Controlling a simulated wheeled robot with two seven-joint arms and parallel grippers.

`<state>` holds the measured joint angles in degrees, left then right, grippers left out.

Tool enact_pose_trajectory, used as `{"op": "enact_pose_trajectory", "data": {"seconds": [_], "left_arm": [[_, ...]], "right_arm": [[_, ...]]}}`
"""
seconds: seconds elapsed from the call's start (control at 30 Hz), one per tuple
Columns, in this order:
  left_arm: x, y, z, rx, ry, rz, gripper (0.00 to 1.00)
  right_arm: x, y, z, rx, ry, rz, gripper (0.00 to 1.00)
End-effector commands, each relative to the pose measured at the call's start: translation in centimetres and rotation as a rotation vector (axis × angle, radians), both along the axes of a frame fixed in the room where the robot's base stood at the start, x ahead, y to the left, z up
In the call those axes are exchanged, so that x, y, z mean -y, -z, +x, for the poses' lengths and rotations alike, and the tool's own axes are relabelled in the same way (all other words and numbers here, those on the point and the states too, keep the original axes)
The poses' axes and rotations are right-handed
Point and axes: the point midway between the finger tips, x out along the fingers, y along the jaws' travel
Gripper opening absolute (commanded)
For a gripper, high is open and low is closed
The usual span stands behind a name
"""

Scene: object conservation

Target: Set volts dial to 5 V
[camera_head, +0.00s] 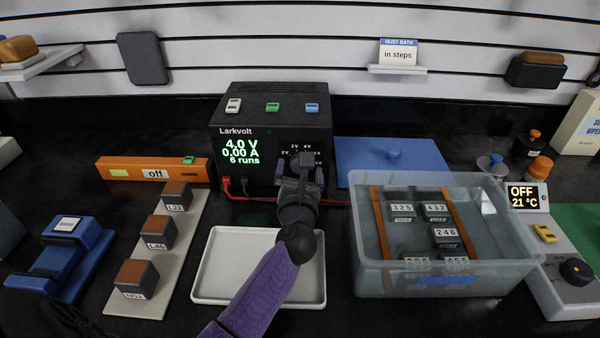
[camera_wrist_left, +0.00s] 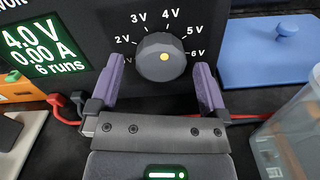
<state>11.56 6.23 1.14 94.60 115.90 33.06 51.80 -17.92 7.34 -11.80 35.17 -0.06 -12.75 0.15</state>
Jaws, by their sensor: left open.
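The black Larkvolt power supply (camera_head: 262,118) stands at the back middle. Its green display (camera_head: 240,152) reads 4.0 V, 0.00 A and 6 runs; it also shows in the left wrist view (camera_wrist_left: 42,50). The grey volts dial (camera_wrist_left: 158,62) has a yellow dot on its face and labels from 2 V to 6 V around it, with 5 V at upper right. My left gripper (camera_wrist_left: 160,88) is open, one purple finger on each side of the dial, with gaps visible. In the head view my left gripper (camera_head: 303,176) hides most of the dial. My right gripper is not in view.
A white tray (camera_head: 208,285) lies below my left arm. A clear water bath (camera_head: 400,280) holding numbered blocks stands at right, before a blue lid (camera_head: 360,160). An orange device (camera_head: 130,168) marked off and a strip of labelled blocks (camera_head: 185,232) are at left. Red and black leads plug into the supply.

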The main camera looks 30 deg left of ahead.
Motion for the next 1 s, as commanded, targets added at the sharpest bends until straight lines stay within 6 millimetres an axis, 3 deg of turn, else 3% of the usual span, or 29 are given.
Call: {"op": "enact_pose_trajectory", "data": {"seconds": [0.1,0.13,0.57,1.0], "left_arm": [[0.0,0.0,0.0,0.000,0.000,0.000,0.98],[0.0,0.0,0.0,0.000,0.000,0.000,0.93],[0.0,0.0,0.0,0.000,0.000,0.001,0.04],[0.0,-0.3,-0.1,-0.072,0.001,0.114,0.04]], "right_arm": [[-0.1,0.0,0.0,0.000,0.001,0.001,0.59],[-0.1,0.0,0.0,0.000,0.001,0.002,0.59],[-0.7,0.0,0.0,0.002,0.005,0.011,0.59],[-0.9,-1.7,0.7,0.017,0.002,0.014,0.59]]}}
